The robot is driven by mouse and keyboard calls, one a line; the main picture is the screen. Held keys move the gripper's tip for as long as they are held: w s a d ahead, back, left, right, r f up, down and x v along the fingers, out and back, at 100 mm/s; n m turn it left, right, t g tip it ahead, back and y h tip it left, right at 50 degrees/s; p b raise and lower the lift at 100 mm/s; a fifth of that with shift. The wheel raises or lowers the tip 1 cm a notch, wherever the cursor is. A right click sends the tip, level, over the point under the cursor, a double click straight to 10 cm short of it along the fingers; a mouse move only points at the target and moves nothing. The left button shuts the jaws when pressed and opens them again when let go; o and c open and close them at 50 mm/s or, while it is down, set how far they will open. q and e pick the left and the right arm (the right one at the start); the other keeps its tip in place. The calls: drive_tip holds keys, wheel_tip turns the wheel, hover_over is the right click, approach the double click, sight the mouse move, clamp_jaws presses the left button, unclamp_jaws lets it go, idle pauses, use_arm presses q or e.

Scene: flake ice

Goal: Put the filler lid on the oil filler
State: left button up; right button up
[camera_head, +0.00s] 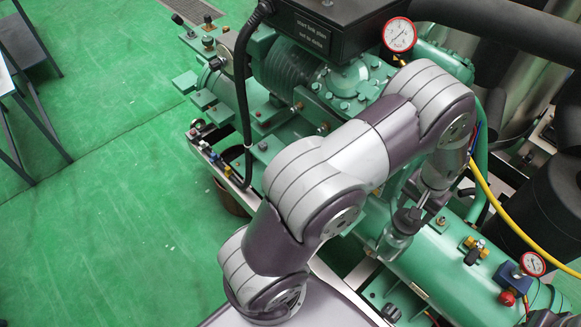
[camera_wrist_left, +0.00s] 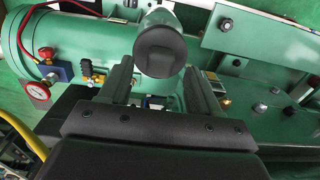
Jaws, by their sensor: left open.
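A black round lid (camera_head: 407,219) sits over a short grey-green filler neck (camera_head: 394,243) on top of the green horizontal cylinder. In the left wrist view the lid (camera_wrist_left: 160,52) shows as a dark disc at the end of the pale neck (camera_wrist_left: 160,18), and it appears seated on it. I cannot tell how tightly it sits. My left gripper (camera_head: 426,198) is just beside and above the lid. Its two black fingers (camera_wrist_left: 158,68) are spread, one on each side of the lid, with gaps between; nothing is held. My right gripper is not in view.
A pressure gauge (camera_head: 532,263) and brass fittings (camera_head: 477,247) stand on the cylinder to the right. A yellow hose (camera_head: 510,218) and black pipes run behind. Another gauge (camera_head: 399,34) and the compressor block (camera_head: 345,85) stand at the back. The green floor (camera_head: 110,190) at left is free.

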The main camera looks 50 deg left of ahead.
use_arm(q)
drive_tip(key=shift+r+p, duration=2.15)
drive_tip(key=shift+r, duration=0.8)
drive_tip(key=shift+r, duration=0.15)
wheel_tip(320, 180, up, 12)
drive_tip(key=b, duration=0.2)
drive_tip(key=shift+r+b, duration=0.2)
drive_tip(key=shift+b, duration=0.15)
drive_tip(key=shift+w, duration=0.1)
